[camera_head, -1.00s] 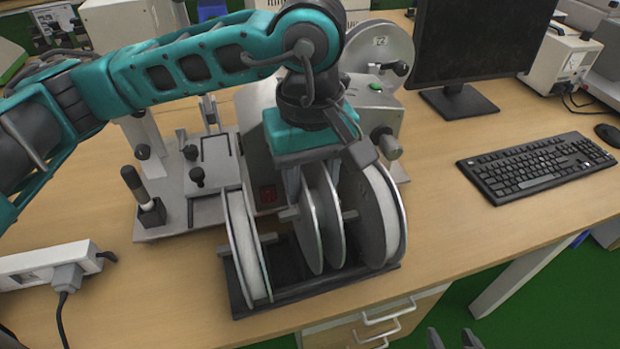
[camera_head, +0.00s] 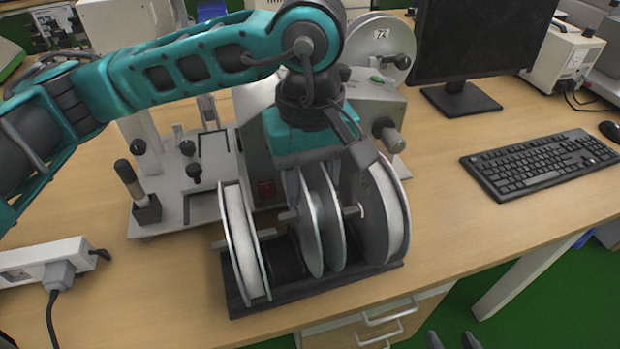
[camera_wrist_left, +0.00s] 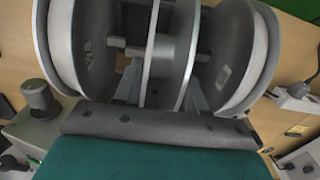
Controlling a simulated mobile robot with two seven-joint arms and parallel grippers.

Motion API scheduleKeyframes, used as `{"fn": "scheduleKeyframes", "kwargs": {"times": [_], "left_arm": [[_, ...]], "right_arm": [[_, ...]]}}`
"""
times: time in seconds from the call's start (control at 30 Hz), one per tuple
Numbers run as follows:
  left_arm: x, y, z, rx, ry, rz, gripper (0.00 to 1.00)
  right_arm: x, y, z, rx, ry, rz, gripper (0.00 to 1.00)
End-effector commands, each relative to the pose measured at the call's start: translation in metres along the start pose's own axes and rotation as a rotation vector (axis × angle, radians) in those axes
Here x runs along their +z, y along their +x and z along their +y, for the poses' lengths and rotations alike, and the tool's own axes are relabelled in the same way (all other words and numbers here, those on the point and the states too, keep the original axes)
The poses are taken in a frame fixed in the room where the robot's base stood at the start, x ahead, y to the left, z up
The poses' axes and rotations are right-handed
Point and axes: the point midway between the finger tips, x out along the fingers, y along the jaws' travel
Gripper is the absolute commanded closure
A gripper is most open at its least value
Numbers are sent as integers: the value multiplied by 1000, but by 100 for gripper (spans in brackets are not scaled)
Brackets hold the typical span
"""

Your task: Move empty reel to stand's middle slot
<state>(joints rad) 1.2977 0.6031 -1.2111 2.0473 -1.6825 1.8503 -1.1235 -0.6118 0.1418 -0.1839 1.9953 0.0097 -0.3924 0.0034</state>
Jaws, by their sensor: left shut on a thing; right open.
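The empty grey reel (camera_head: 308,235) is upright in the middle of the black stand (camera_head: 315,295), between two reels wound with white material, one on the left (camera_head: 243,245) and one on the right (camera_head: 393,215). My left gripper (camera_head: 318,185) points down from above and is shut on the empty reel. In the left wrist view its fingers (camera_wrist_left: 163,92) lie at either side of the reel (camera_wrist_left: 172,50). Whether the reel's axle rests in the slot is hidden. My right gripper (camera_head: 453,341) shows only its fingertips at the bottom edge, open and empty.
A grey machine (camera_head: 375,105) with a large disc stands just behind the stand. A fixture with black knobs (camera_head: 195,165) is at the left, a power strip (camera_head: 45,258) further left. A keyboard (camera_head: 540,160) and monitor (camera_head: 485,45) are at the right. Bare table lies right of the stand.

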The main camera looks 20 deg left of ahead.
Motion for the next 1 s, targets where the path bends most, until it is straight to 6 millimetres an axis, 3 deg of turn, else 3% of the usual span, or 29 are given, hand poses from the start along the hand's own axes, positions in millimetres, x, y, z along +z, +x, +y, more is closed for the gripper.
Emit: {"fn": "scheduleKeyframes", "kwargs": {"times": [1.0], "left_arm": [[0,16,0,2,0,1,100]], "right_arm": [[20,12,1,0,-4,-5,43]]}}
